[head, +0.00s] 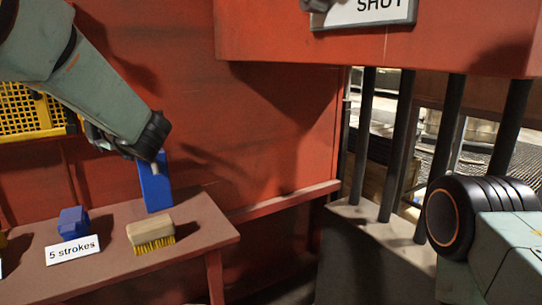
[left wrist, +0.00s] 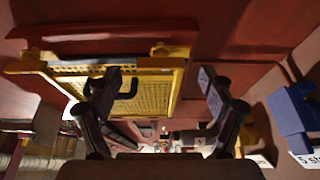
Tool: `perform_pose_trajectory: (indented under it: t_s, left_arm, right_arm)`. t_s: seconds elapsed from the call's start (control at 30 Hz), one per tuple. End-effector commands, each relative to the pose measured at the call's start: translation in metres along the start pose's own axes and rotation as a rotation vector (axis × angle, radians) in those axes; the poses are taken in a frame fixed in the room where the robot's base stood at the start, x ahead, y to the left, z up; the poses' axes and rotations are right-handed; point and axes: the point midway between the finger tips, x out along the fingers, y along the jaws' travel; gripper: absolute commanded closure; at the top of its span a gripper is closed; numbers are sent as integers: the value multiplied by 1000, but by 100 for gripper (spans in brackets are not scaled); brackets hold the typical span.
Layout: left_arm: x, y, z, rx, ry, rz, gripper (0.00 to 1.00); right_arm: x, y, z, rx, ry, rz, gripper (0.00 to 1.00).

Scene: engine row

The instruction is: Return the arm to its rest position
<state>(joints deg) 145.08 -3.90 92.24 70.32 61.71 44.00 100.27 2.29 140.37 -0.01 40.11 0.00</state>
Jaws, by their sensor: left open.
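My left arm (head: 105,85) comes in from the upper left of the head view and is raised above the left end of a red-brown bench. My left gripper (left wrist: 158,100) shows in the left wrist view with its two dark fingers spread apart and nothing between them. A yellow mesh basket or guard (left wrist: 150,85) lies beyond the fingers there. In the head view the gripper is mostly hidden behind the forearm. Part of my right arm (head: 505,240) shows at the right edge; its gripper is out of view.
The bench (head: 205,232) carries a wooden brush with yellow bristles (head: 150,235), an upright blue block (head: 155,188), a blue knob-like piece (head: 73,222) and a "5 strokes" card (head: 73,250). Dark vertical bars (head: 400,145) stand at the right. A yellow mesh (head: 30,112) is at left.

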Motion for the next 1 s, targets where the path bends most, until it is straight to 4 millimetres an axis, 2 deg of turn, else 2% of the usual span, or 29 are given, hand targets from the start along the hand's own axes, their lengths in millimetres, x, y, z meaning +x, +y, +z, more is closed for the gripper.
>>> perform_pose_trajectory:
  t_s: [0.1, 0.33, 0.87, 1.0]
  left_arm:
    - [-18, 2, 1, 2, -2, 4, 19]
    - [-44, 2, 0, 1, -1, 5, 19]
    - [36, -2, -1, -2, 4, -4, 19]
    - [35, -5, 0, 161, 1, 64, 19]
  right_arm:
    - [0, 0, 0, 0, 0, 0, 60]
    - [0, 0, 0, 0, 0, 0, 60]
    - [0, 0, 0, 0, 0, 0, 60]
    - [7, 0, 0, 0, 0, 0, 60]
